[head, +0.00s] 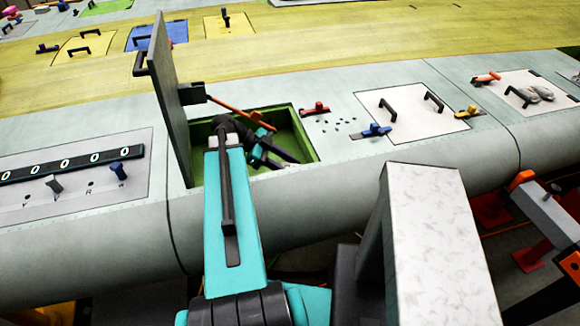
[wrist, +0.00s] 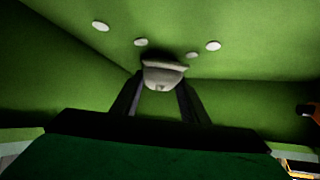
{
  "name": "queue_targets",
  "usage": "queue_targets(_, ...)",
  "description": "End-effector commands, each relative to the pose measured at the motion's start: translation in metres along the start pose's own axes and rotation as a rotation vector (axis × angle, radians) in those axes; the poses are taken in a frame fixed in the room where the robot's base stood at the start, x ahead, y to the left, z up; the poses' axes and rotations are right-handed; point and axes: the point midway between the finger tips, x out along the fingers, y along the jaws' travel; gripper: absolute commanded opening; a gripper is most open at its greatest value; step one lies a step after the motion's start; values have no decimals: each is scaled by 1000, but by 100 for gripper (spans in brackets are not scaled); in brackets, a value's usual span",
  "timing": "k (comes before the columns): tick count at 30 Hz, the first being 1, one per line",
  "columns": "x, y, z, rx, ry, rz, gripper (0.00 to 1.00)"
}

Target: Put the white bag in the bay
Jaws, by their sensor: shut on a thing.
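The bay (head: 288,122) is an open green recess in the pale wing skin in the head view. Its grey lid (head: 168,95) stands raised at the left. My gripper (head: 280,160) reaches down into the bay. In the wrist view my gripper (wrist: 160,98) is shut on a small whitish-grey bag (wrist: 164,74), which sits between the fingertips. Green bay walls (wrist: 60,65) surround it in that view. The bag is hidden in the head view. I cannot tell whether it touches the bay's inner surface.
An orange rod (head: 232,112) runs from the lid's bracket across the bay. Several white discs (wrist: 213,46) mark the bay's inside. Right of the bay are a red latch (head: 315,109), a blue latch (head: 376,130) and a white panel with handles (head: 415,120).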

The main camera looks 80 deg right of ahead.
Motion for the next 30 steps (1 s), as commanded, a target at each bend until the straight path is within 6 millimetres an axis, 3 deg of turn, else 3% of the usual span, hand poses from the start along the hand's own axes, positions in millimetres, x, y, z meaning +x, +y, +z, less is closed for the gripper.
queue_targets(5, 2, 0, 2, 0, 0, 0, 14)
queue_targets(6, 2, 0, 2, 0, 0, 0, 45)
queue_targets(9, 1, 0, 1, 0, 0, 0, 59)
queue_targets(24, -1, 0, -1, 0, 0, 0, 59)
queue_targets(30, -16, -1, 1, 1, 0, -1, 59)
